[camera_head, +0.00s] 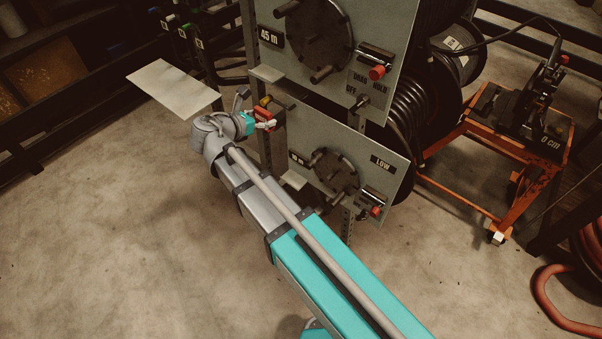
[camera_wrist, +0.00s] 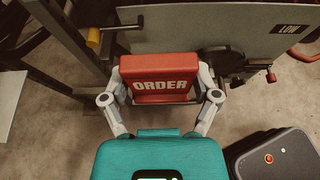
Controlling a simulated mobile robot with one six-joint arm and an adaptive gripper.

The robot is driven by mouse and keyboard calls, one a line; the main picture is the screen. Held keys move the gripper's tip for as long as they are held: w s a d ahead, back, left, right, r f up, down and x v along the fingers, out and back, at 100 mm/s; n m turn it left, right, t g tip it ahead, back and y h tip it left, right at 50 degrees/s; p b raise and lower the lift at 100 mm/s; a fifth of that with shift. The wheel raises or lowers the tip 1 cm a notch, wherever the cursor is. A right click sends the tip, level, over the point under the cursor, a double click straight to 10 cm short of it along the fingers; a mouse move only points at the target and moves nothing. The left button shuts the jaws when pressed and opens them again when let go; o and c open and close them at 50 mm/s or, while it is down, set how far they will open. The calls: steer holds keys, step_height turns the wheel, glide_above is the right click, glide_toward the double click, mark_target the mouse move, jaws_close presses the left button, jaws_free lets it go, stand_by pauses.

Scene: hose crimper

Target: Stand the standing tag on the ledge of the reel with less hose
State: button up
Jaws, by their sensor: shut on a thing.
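My gripper (camera_wrist: 160,82) is shut on the red standing tag (camera_wrist: 160,68), which reads ORDER; one finger grips each side. In the head view the tag (camera_head: 264,115) is held in the air by the left edge of the lower panel. The upper reel panel (camera_head: 350,20) is marked 45 m. The lower reel panel (camera_head: 322,135) is marked LOW, with a small label that seems to read 10 m. The lower reel's pale ledge (camera_head: 293,180) sticks out below the tag, bare. The upper reel's ledge (camera_head: 267,74) is above the tag, also bare.
Cranks and red-knobbed levers (camera_head: 376,72) stick out of both panels. A pale flat board (camera_head: 174,86) is left of my gripper. A yellow knob (camera_wrist: 92,38) is close to the tag's upper left. An orange cart (camera_head: 505,150) stands right. Floor in front is clear.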

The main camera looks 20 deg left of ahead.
steer(key=shift+w, duration=0.45)
steer(key=shift+w+d, duration=0.1)
steer(key=shift+f, duration=0.1)
step_height(320, 180, down, 29)
steer(key=d+b, duration=0.2)
steer(key=b, duration=2.7)
steer(key=shift+s+d, duration=0.3)
steer(key=w+f+b, duration=0.3)
steer(key=w, duration=0.1)
steer(key=w+f+b, duration=0.3)
steer(key=w, duration=0.1)
steer(key=w+f+b, duration=0.3)
steer(key=w, duration=0.2)
steer(key=shift+w, duration=0.1)
